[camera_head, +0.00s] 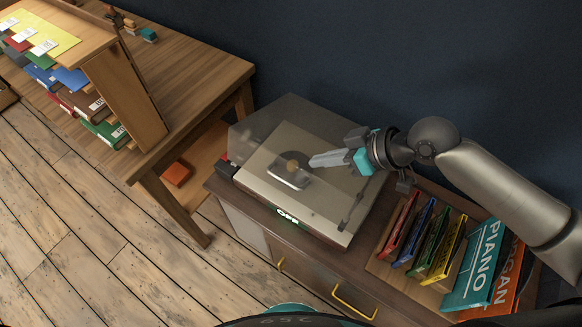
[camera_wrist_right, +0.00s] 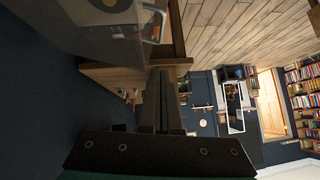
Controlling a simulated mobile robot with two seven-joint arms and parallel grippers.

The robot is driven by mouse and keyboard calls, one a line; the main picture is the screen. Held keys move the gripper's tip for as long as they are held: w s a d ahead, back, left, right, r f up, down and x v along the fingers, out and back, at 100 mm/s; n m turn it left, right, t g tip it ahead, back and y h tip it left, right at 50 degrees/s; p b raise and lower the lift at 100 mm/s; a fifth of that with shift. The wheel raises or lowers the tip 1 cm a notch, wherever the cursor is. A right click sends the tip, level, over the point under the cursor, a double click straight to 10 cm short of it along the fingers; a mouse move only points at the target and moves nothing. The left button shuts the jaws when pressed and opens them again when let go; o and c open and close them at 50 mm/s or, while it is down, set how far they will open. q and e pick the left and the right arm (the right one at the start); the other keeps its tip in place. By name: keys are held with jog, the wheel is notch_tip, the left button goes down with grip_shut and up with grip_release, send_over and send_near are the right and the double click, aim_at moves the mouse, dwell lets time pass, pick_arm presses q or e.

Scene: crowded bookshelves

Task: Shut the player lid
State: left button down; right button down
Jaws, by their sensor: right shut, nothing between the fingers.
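The record player (camera_head: 335,232) sits on a brown cabinet, with "OFF" on its front edge. Its smoky see-through lid (camera_head: 262,122) rises at the back and left of the player; its exact angle is hard to tell. The lid also shows at the upper left of the right wrist view (camera_wrist_right: 105,45), with the record behind it. My left gripper is not in view.
Upright record sleeves (camera_head: 474,265) stand on the cabinet to the right. A wooden table (camera_head: 195,85) with a book rack (camera_head: 128,85) is at the left. The dark wall (camera_head: 400,60) is close behind the player. Yellow handles (camera_head: 354,302) mark the cabinet front.

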send_over(281, 178)
jog(key=d, duration=0.3)
notch_tip(281, 178, down, 6)
jog(key=shift+s+a+f, duration=0.1)
jog(key=shift+s+f, duration=0.1)
jog(key=shift+f, duration=0.45)
jog(key=shift+s+a+f, duration=0.1)
jog(key=shift+s+f, duration=0.15)
jog(key=shift+f, duration=0.45)
jog(key=shift+s+f, duration=0.2)
jog(key=shift+f, duration=0.45)
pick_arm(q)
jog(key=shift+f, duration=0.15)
pick_arm(e)
jog(key=shift+f, duration=0.1)
